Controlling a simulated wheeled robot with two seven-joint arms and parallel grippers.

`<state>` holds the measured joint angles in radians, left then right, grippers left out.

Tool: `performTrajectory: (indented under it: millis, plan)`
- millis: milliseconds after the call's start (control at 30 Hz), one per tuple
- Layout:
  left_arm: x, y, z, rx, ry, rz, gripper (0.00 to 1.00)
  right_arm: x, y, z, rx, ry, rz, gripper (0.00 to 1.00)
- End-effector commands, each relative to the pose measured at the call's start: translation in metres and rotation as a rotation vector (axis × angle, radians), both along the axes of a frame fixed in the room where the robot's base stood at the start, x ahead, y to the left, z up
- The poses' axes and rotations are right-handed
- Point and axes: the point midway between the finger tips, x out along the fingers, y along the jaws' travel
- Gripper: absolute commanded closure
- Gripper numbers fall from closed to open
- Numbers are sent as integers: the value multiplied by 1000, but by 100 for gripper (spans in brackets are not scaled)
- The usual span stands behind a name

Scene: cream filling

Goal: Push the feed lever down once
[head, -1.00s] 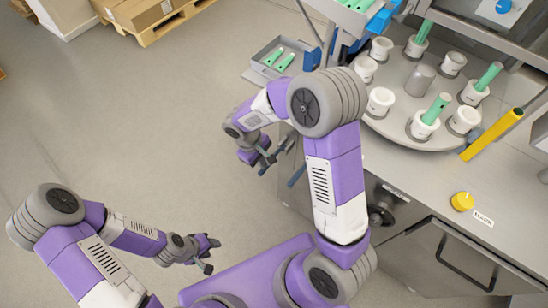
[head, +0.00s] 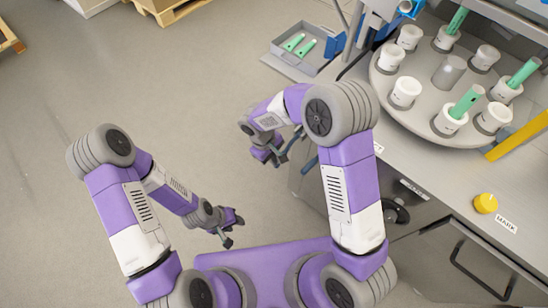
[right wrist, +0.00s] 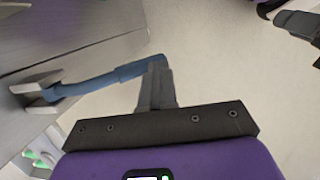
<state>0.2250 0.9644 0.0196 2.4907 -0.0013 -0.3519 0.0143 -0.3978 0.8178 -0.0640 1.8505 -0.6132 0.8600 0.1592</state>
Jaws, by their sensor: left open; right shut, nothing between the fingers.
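The feed lever appears to be the blue bent bar (right wrist: 95,84) on the side of the metal cabinet, seen in the right wrist view. It also shows in the head view as a short blue rod (head: 308,166). My right gripper (right wrist: 157,80) is shut with nothing held. Its fingers overlap the lever's free end in the right wrist view; I cannot tell whether they touch. In the head view the right gripper (head: 281,157) is just left of the lever. My left gripper (head: 234,232) is open and empty over the floor at lower left.
A round turntable (head: 430,118) with several white cups and some green tubes stands on the machine. A grey tray (head: 282,58) with green tubes sits at its left. A yellow knob (head: 485,203) and a yellow bar (head: 517,135) are at right.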

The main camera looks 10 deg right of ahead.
Motion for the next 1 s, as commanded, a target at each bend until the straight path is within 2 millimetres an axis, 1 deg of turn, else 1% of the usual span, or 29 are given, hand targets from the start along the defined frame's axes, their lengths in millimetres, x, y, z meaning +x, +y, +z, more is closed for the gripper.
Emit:
performTrajectory:
  millis: [667, 1000]
  plan:
    - [0, 0, 0, 0, 0, 0, 57, 0, -3, 0, -4, 1, -3, 100]
    - [0, 0, 11, 0, 0, 0, 57, 0, -2, 14, -4, 1, -2, 100]
